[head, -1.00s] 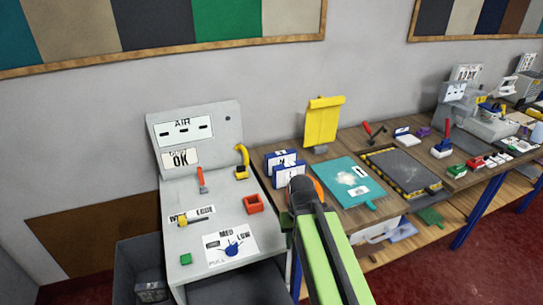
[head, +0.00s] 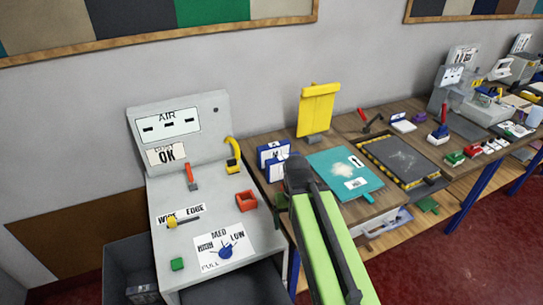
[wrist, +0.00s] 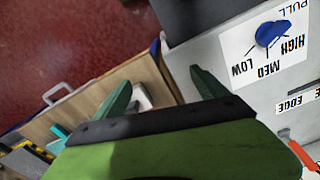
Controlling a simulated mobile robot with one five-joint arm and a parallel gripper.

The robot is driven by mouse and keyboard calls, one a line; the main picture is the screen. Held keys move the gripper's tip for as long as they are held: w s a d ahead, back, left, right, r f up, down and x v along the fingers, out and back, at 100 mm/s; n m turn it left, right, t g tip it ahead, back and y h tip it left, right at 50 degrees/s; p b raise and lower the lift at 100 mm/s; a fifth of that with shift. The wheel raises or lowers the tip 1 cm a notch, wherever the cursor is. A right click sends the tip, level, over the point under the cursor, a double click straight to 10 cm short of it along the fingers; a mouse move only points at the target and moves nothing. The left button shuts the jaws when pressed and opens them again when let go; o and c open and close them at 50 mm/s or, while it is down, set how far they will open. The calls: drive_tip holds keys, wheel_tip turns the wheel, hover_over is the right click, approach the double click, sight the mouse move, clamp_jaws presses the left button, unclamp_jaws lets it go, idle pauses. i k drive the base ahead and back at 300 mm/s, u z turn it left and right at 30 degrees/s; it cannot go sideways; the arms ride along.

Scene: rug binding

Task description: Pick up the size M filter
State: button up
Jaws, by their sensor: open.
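Two blue filters with white labels stand at the left end of the wooden bench in the head view. One is at the back (head: 272,153) and one in front (head: 276,171). Their letters are too small to read surely, so I cannot tell which is size M. My arm partly covers the front one. My gripper (wrist: 162,90) shows two green fingers spread apart and empty in the wrist view, over the gap between bench and grey machine. In the head view my arm mostly hides it. Neither filter shows clearly in the wrist view.
The grey machine (head: 220,190) with a blue knob (head: 226,252), red square holder (head: 246,201) and yellow hook (head: 233,155) stands left of the bench. A teal board (head: 335,165), a dark framed mat (head: 400,157) and a yellow stand (head: 317,108) are right of the filters.

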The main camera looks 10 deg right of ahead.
sight(267, 152)
drive_tip(key=u, duration=4.15)
drive_tip(key=i, duration=0.1)
drive_tip(key=z, duration=1.95)
drive_tip(key=k, duration=0.15)
drive_tip(key=u, duration=1.25)
drive_tip(key=k, duration=2)
drive_tip(key=z, duration=1.7)
drive_tip(key=i, duration=1.05)
